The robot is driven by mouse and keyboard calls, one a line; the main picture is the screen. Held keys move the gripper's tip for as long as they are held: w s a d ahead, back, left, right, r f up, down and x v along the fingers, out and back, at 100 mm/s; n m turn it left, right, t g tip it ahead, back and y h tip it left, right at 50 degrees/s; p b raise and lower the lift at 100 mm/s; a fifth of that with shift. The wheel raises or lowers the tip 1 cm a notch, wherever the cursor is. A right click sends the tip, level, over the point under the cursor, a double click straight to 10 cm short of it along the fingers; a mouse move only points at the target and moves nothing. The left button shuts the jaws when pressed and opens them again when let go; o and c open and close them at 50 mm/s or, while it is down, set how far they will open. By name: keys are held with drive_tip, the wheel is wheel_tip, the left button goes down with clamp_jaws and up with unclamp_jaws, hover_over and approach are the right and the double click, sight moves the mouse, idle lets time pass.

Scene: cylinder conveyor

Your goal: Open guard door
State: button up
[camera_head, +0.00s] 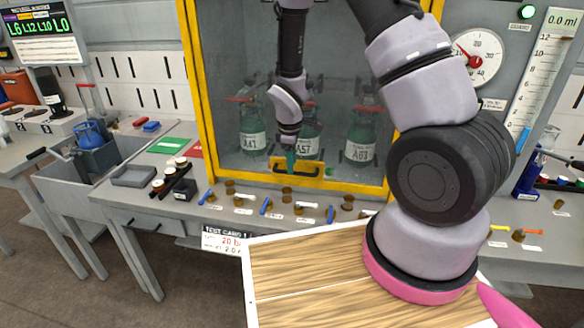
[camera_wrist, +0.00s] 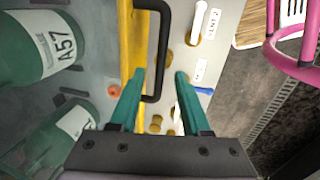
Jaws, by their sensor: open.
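The guard door (camera_head: 209,110) is a large clear panel in a yellow frame, and it looks shut. Its dark bar handle (camera_head: 272,168) is on the lower yellow rail. In the wrist view the black handle (camera_wrist: 165,45) stands out from the yellow frame (camera_wrist: 131,60). My gripper (camera_head: 290,160) is at the handle in the head view. In the wrist view my gripper (camera_wrist: 158,82) has its teal fingers spread, with the end of the handle between or just beyond them. I cannot tell whether they touch it.
Green cylinders labelled A47 (camera_head: 253,140), A57 (camera_head: 308,145) and A03 (camera_head: 360,150) stand behind the panel. Several brass valves with blue or white levers (camera_head: 266,207) line the bench front below the door. A pressure gauge (camera_head: 478,58) is at right.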

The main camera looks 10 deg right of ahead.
drive_tip(key=shift+w+d+f, duration=0.1)
drive_tip(key=shift+w+f, duration=0.1)
drive_tip(key=shift+f, duration=1)
clamp_jaws()
idle(0.6)
